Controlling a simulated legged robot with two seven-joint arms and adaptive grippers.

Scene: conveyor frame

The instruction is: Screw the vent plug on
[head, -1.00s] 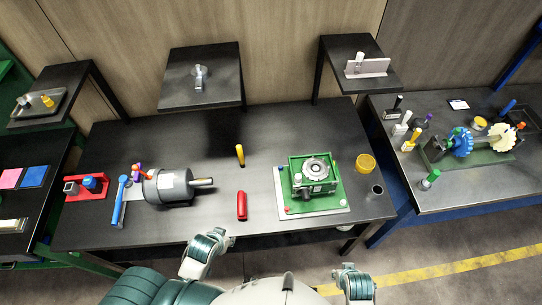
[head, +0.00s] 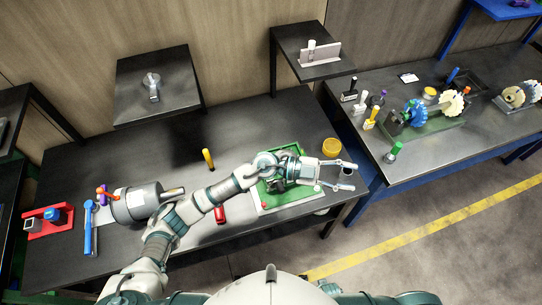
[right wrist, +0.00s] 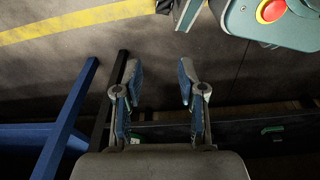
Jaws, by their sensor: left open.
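My left gripper (head: 352,176) is open past the right edge of the green-edged tray (head: 270,203). A small dark cylinder (head: 347,171) shows between its fingers from above; I cannot tell if they touch it. The housing on the tray is mostly hidden under my left forearm and wrist. I cannot make out which small part is the vent plug. My right gripper (right wrist: 160,78) is open and empty in the right wrist view, over the floor.
A yellow round dish (head: 332,147) stands just beyond the left gripper. The right bench (head: 450,140) holds gears and tools.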

